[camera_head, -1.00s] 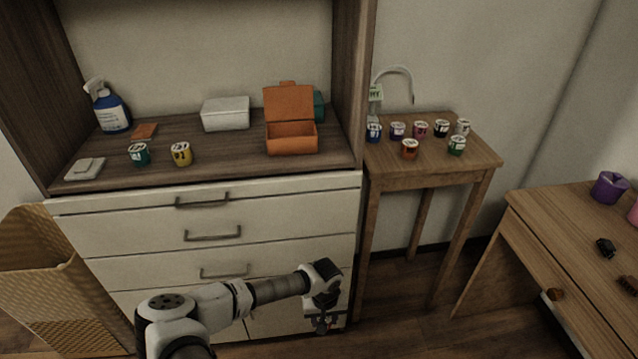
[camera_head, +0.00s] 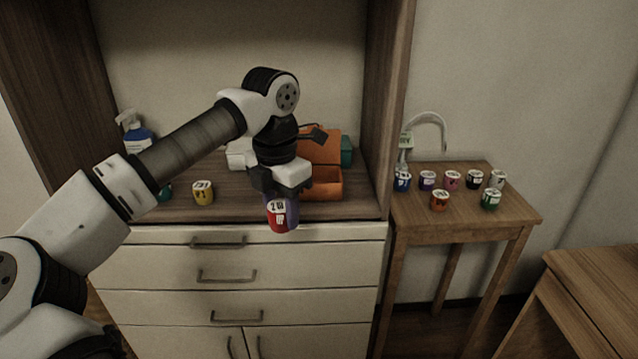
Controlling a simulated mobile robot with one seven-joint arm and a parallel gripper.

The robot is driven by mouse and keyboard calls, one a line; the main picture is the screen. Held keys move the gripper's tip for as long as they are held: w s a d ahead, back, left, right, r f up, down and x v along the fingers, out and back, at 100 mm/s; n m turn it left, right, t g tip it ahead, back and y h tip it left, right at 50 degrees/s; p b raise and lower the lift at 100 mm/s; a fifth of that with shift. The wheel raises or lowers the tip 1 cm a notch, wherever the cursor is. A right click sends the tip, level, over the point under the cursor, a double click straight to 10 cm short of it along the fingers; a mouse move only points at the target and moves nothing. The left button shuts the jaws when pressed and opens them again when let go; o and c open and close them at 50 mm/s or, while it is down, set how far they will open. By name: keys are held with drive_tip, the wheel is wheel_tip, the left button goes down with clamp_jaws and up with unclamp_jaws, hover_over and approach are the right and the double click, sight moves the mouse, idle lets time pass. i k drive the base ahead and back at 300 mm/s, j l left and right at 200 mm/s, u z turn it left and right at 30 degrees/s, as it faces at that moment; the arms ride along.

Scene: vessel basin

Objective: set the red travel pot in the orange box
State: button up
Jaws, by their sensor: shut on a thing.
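The red travel pot (camera_head: 278,224) hangs upright in my gripper (camera_head: 281,198), with a pale label on its top and a purplish patch on its right side. My gripper is shut on it and points down. The pot shows in front of the cabinet shelf's front edge, to the left of and lower than the orange box. The orange box (camera_head: 328,191) stands on the shelf with its lid raised at the back. My gripper and wrist hide its left part, and its inside is only partly seen.
A yellow pot (camera_head: 203,193) stands on the shelf at left, with a teal pot (camera_head: 165,192) partly behind my arm. A white box (camera_head: 240,153) and a spray bottle (camera_head: 135,133) stand farther back. A side table (camera_head: 465,217) at right holds several pots.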

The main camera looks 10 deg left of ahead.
sight(316, 190)
drive_tip(key=i, duration=0.85)
